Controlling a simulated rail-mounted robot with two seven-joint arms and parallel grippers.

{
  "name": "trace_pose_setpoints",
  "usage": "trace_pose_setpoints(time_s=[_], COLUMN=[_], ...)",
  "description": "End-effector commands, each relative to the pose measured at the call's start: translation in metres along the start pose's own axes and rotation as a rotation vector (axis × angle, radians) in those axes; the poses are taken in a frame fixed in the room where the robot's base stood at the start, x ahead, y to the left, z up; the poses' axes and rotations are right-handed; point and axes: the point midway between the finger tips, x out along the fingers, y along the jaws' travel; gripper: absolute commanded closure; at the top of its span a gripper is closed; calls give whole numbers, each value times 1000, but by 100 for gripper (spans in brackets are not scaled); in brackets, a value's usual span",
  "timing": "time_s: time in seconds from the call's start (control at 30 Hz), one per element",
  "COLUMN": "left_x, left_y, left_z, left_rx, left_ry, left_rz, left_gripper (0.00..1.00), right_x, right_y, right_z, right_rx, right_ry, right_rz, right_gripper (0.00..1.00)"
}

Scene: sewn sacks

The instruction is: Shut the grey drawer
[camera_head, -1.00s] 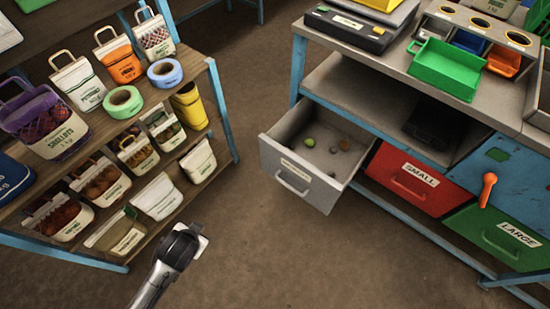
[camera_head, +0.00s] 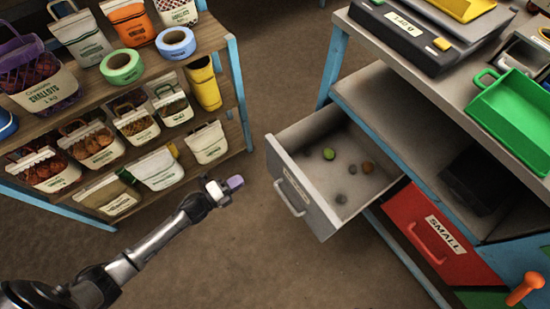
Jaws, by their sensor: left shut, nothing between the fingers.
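The grey drawer (camera_head: 323,212) is pulled well out of the blue-framed bench, to the right of centre. Its front panel carries a white label and a bar handle (camera_head: 289,198). Several small round items, one of them green (camera_head: 328,154), lie inside it. My left gripper (camera_head: 232,183) is shut and empty. In the picture it lies just left of the drawer's front and handle, with a gap between them. Its arm reaches in from the lower left. My right gripper is not in view.
A red drawer (camera_head: 425,248) marked SMALL is shut beside the grey one. A wooden shelf (camera_head: 225,110) with sewn sacks and tape rolls stands at the left. A green scoop tray (camera_head: 515,120) and a scale (camera_head: 420,35) are on the bench top. Open floor (camera_head: 260,265) lies before the drawer.

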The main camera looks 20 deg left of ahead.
Motion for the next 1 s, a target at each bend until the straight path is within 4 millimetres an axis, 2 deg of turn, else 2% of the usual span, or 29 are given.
trace_pose_setpoints(time_s=[0.13,0.27,0.7,1.0], left_x=[2,12,90,128], left_y=[-6,-5,-6,-8], left_z=[-6,-6,-8,-10], left_rx=[74,94,92,91], left_ry=[37,36,35,34], left_rz=[-38,-39,-38,-37], left_gripper=[100,100,100,100], right_x=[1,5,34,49], right_y=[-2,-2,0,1], right_z=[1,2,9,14], right_rx=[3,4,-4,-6], right_ry=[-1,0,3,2], right_rz=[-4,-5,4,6], right_gripper=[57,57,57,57])
